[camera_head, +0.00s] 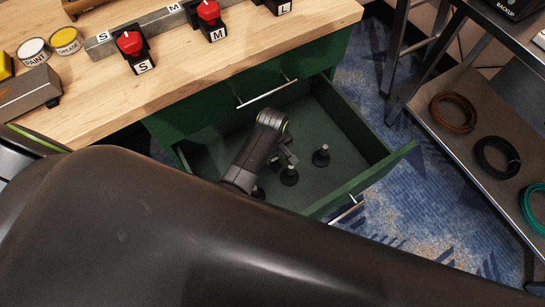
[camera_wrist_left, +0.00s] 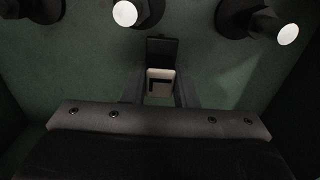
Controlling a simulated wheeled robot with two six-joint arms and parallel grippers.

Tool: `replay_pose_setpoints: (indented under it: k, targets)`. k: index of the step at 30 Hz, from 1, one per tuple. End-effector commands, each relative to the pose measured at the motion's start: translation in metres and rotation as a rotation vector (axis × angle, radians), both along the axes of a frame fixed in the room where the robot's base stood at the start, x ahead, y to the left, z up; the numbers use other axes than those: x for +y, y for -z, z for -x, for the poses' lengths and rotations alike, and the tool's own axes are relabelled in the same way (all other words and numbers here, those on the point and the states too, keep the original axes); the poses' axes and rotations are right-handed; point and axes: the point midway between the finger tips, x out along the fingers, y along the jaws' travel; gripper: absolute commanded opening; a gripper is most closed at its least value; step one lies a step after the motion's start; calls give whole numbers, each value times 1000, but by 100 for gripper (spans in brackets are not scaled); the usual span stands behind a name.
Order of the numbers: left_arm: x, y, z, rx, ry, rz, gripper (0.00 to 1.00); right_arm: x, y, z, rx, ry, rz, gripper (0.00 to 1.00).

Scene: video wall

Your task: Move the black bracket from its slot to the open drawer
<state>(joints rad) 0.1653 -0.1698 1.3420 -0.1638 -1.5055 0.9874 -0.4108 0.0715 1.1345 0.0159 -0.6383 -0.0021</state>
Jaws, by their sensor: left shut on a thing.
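The open green drawer (camera_head: 378,166) is pulled out below the workbench. My left gripper (camera_head: 284,155) reaches down inside it, among dark pegs. In the left wrist view, my left gripper (camera_wrist_left: 160,92) is shut on a black piece with a pale marked face, which looks like the black bracket (camera_wrist_left: 161,50). It is in or just above the drawer; whether it touches the floor I cannot tell. Dark pegs with pale tops stand in the drawer, one of them (camera_head: 321,156) right of the gripper. My right gripper is not in view.
Red-knobbed pieces stand at the bench slots marked S (camera_head: 130,43) and M (camera_head: 209,13); the L label (camera_head: 284,8) is at the top. A metal shelf (camera_head: 466,170) with coiled cables stands at the right. The drawer's right part has bare floor.

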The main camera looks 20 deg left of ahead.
Motion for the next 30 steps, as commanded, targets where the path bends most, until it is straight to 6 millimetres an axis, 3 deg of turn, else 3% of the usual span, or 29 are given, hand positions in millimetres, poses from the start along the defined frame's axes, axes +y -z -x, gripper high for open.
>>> replay_pose_setpoints:
  k: [16,17,21,30]
  targets:
    - [0,12,0,-1,0,0,0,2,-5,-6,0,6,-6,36]
    - [0,12,0,-1,0,-1,29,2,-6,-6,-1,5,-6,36]
    - [0,12,0,-1,0,-1,47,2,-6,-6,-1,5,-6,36]
    - [0,10,0,-1,0,0,47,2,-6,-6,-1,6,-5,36]
